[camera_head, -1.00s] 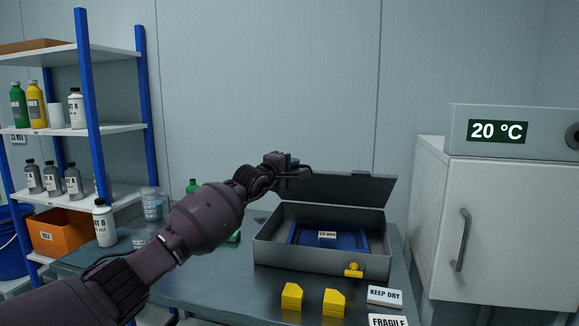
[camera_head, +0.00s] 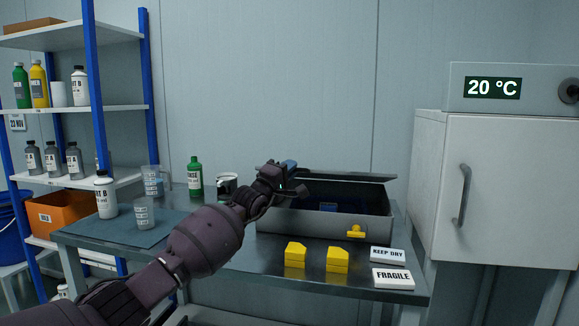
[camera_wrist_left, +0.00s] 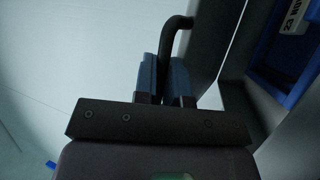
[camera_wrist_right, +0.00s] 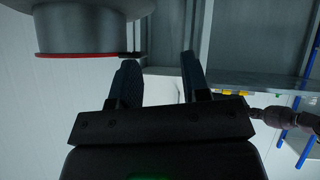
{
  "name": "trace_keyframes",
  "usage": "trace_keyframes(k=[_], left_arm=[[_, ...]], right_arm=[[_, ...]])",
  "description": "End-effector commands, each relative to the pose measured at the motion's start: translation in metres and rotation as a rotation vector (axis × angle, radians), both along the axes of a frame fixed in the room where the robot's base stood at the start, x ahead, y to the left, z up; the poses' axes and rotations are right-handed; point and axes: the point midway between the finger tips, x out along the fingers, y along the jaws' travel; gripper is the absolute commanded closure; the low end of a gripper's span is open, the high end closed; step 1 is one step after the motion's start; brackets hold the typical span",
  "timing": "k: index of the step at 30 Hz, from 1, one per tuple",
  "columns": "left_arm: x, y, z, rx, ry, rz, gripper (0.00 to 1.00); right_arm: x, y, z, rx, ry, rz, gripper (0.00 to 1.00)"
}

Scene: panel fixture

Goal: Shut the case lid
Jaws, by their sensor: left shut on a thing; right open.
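The grey case (camera_head: 320,225) stands on the table with its lid (camera_head: 345,177) partly lowered over it, still leaving a gap at the front. My left gripper (camera_head: 287,170) is at the left end of the lid. In the left wrist view the left gripper (camera_wrist_left: 163,75) is shut on a dark bent handle (camera_wrist_left: 176,24) beside the lid. A blue insert (camera_wrist_left: 275,75) with a labelled block (camera_wrist_left: 294,18) shows inside the case. My right gripper (camera_wrist_right: 160,85) shows only in its wrist view, open with nothing between its fingers.
Two yellow blocks (camera_head: 295,254) and signs reading KEEP DRY (camera_head: 387,255) and FRAGILE (camera_head: 393,279) lie before the case. A yellow latch (camera_head: 356,232) is on its front. Bottles and a beaker (camera_head: 144,214) stand left; a white cabinet (camera_head: 520,200) stands right.

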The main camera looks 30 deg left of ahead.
Motion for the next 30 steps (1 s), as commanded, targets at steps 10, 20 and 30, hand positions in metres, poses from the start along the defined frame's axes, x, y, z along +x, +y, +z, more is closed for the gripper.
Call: trace_keyframes(k=[10, 20, 30], left_arm=[[-0.011, -0.003, -0.048, 0.015, -0.050, 0.002, 1.00], [-0.017, -0.005, -0.077, 0.010, -0.045, 0.000, 1.00], [-0.018, -0.005, -0.079, 0.009, -0.045, -0.001, 1.00]], right_arm=[[0.002, -0.004, 0.000, 0.014, -0.035, -0.015, 0.57], [0.000, -0.004, -0.002, 0.022, -0.041, -0.020, 0.57], [0.000, -0.003, -0.002, 0.024, -0.042, -0.020, 0.57]])
